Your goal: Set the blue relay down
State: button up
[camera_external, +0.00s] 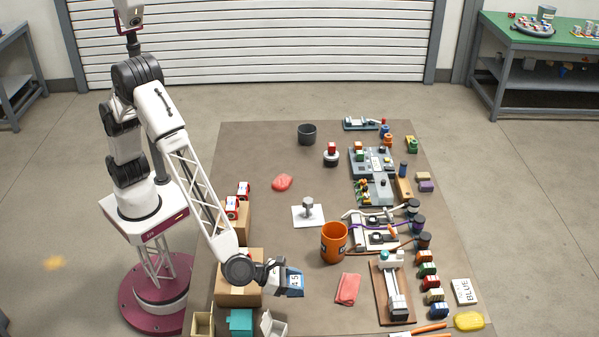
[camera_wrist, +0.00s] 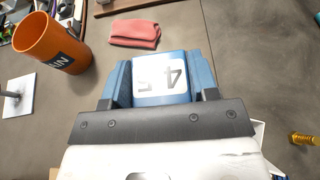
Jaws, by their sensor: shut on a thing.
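The blue relay (camera_wrist: 160,83) has a white label with dark characters on it. It sits between the two fingers of my gripper (camera_wrist: 160,95) in the wrist view, and the fingers are shut on it. In the external view the relay (camera_external: 295,283) is at the end of my gripper (camera_external: 284,280), over the near part of the brown mat (camera_external: 270,155), just right of a cardboard box. I cannot tell how far it is above the mat. Its underside is hidden.
An orange bin (camera_external: 334,243) and a folded red cloth (camera_external: 348,289) lie right of the relay. A cardboard box (camera_external: 238,290) is on its left, and a teal box (camera_external: 241,322) stands near the front edge. Several relays (camera_external: 432,281) line the right side. Bare mat lies between relay and cloth.

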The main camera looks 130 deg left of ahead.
jog(key=shift+f, duration=3.05)
jog(key=shift+f, duration=1.85)
jog(key=shift+f, duration=0.2)
jog(key=o, duration=1)
jog(key=shift+r, duration=0.2)
jog(key=shift+v, duration=0.85)
notch_tip(320, 180, up, 7)
jog(key=shift+s+d+r, duration=0.25)
jog(key=shift+s+d, duration=0.15)
